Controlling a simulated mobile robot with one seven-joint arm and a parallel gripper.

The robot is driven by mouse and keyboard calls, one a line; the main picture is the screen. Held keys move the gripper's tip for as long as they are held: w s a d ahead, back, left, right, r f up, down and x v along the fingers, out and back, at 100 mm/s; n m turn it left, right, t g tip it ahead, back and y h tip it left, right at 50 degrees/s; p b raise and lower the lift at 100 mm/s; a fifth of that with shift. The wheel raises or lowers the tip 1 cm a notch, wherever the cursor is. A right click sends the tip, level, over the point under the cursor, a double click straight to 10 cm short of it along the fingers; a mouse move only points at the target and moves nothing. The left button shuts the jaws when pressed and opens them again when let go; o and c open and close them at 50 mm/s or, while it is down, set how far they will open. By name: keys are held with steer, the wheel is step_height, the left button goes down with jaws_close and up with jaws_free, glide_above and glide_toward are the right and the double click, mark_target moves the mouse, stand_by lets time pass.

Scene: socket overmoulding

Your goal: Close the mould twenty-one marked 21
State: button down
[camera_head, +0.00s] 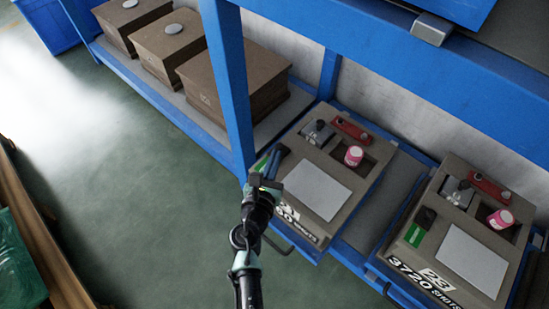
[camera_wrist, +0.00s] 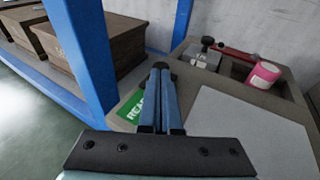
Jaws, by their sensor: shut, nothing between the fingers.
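The mould (camera_head: 318,157) in the middle of the head view is a grey-brown block on the lower level of the blue rack. Its front label is partly covered by my arm; a 1 and "SHOTS" show. Its top carries a white plate, a pink pot (camera_head: 353,156) in a recess, a grey clamp-like part (camera_head: 317,132) and a red part (camera_head: 351,129). My gripper (camera_head: 280,153) is shut and empty over its left front corner, by a green label. In the wrist view the blue fingers (camera_wrist: 161,70) are together in front of the green label (camera_wrist: 134,108); contact cannot be told.
A similar mould marked 23 (camera_head: 473,222) stands to the right. A blue rack post (camera_head: 231,90) rises close left of my gripper. Several brown boxes (camera_head: 238,80) stand on the shelf at left. The green floor (camera_head: 150,190) in front is clear.

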mark_target(299, 144)
steer(key=w+d, duration=0.1)
steer(key=w, duration=0.1)
steer(key=w+d+b, duration=0.1)
steer(key=w+d, duration=0.3)
steer(key=w, duration=0.1)
steer(key=shift+d+b, duration=0.1)
steer(key=shift+b, duration=0.25)
steer(key=shift+w+d, duration=0.25)
steer(key=shift+w, duration=0.05)
steer(key=shift+w+d+r, duration=0.1)
steer(key=shift+r, duration=0.15)
